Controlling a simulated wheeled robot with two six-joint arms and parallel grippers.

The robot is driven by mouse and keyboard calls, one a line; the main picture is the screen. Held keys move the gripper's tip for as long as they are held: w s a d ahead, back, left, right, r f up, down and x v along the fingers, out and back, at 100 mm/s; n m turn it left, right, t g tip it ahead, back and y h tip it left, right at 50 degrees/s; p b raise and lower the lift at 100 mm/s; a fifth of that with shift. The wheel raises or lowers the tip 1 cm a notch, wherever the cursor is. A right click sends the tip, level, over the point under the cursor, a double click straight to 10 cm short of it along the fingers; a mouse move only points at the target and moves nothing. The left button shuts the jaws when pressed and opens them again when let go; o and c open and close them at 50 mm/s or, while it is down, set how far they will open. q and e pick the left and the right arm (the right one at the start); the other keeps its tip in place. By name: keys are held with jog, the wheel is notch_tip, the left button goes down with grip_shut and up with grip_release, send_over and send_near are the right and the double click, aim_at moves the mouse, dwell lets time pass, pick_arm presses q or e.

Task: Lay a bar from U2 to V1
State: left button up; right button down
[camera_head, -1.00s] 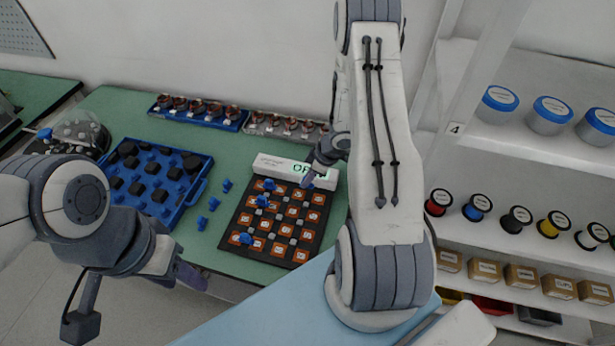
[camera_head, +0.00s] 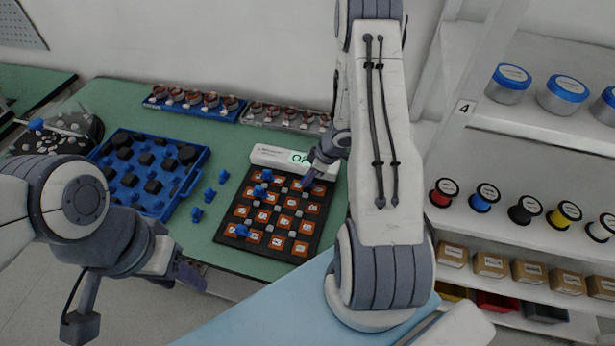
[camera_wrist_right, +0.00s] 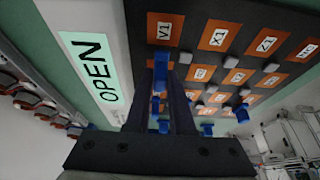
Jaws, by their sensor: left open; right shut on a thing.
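The black board (camera_head: 225,238) with orange labelled tiles lies on the green table. In the right wrist view, the V1 tile (camera_wrist_right: 165,28) is just beyond my right fingertips; I cannot make out U2. My right gripper (camera_wrist_right: 162,75) is shut on a blue bar (camera_wrist_right: 160,62), mostly hidden between the fingers; whether it touches the board is unclear. In the head view, my right gripper (camera_head: 314,174) is over the board's far right part. Other blue bars (camera_head: 242,230) sit on the board. My left gripper (camera_head: 190,277) is open and empty, off the table's front edge.
Loose blue bars (camera_head: 197,214) lie between the board and a blue tray (camera_head: 150,207) of black parts. A white box with an OPEN display (camera_wrist_right: 95,65) borders the board. Racks of copper-wound parts (camera_head: 192,101) stand behind; shelves (camera_head: 530,158) are at right.

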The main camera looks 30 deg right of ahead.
jog(key=shift+s, duration=0.1)
jog(key=shift+f, duration=0.1)
dwell(0.5)
jog(key=shift+f, duration=0.6)
jog(key=c, duration=0.7)
grip_release()
jog(key=shift+d+r, duration=0.1)
jog(key=p+v, duration=0.3)
jog(key=v, duration=0.7)
jog(key=shift+r, duration=0.15)
